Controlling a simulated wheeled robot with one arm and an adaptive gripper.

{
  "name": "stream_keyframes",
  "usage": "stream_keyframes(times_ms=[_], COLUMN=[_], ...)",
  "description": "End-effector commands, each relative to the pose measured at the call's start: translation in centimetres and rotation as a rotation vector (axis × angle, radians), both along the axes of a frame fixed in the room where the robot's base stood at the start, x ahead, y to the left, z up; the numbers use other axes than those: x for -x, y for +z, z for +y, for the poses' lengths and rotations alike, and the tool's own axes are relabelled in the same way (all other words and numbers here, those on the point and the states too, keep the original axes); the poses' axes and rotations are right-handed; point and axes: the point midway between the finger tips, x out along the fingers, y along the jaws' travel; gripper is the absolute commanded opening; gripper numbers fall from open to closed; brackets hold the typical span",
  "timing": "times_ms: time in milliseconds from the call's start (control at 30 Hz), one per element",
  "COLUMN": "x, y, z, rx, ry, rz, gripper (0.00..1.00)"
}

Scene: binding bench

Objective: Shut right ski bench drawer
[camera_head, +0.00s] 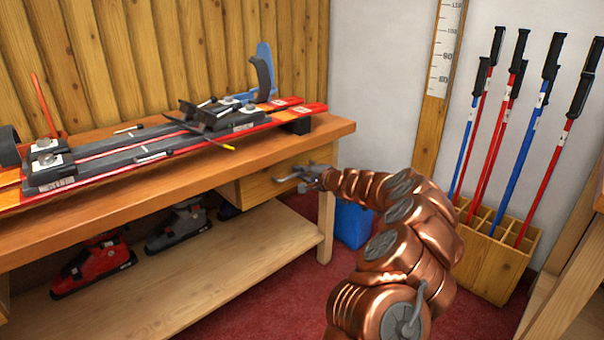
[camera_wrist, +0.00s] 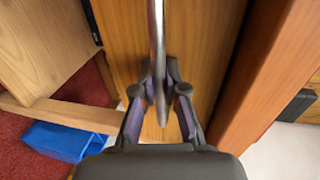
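The wooden bench drawer (camera_head: 290,183) is under the right end of the bench top, and its front and part of its left side show. It appears to stand out a little; how far is unclear. Its front (camera_wrist: 205,50) fills the middle of the wrist view. A grey metal bar handle (camera_wrist: 156,35) runs along that front. My gripper (camera_wrist: 160,75) has its two fingers close on either side of the handle and appears shut on it. In the head view my gripper (camera_head: 308,178) is at the drawer front, partly hiding the handle.
Skis (camera_head: 150,150) lie on the bench top (camera_head: 330,128), above the drawer. Boots (camera_head: 95,262) stand on the lower shelf (camera_head: 200,275). A blue bin (camera_head: 352,222) is behind my arm. A rack (camera_head: 495,258) with several poles stands at the right.

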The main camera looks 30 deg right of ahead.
Motion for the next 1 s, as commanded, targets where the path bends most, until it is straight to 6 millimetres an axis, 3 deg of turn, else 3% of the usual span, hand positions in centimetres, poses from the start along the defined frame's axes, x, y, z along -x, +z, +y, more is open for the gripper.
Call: stream_keyframes(times_ms=[267, 667, 1000], x=[-0.1, 0.4, 4.3], y=[0.2, 0.2, 1.2], z=[0.0, -0.1, -1.1], rx=[0.001, 0.0, -0.003], ry=[0.0, -0.001, -0.001], rz=[-0.002, -0.001, -0.004], gripper=[0.37, 0.37, 0.37])
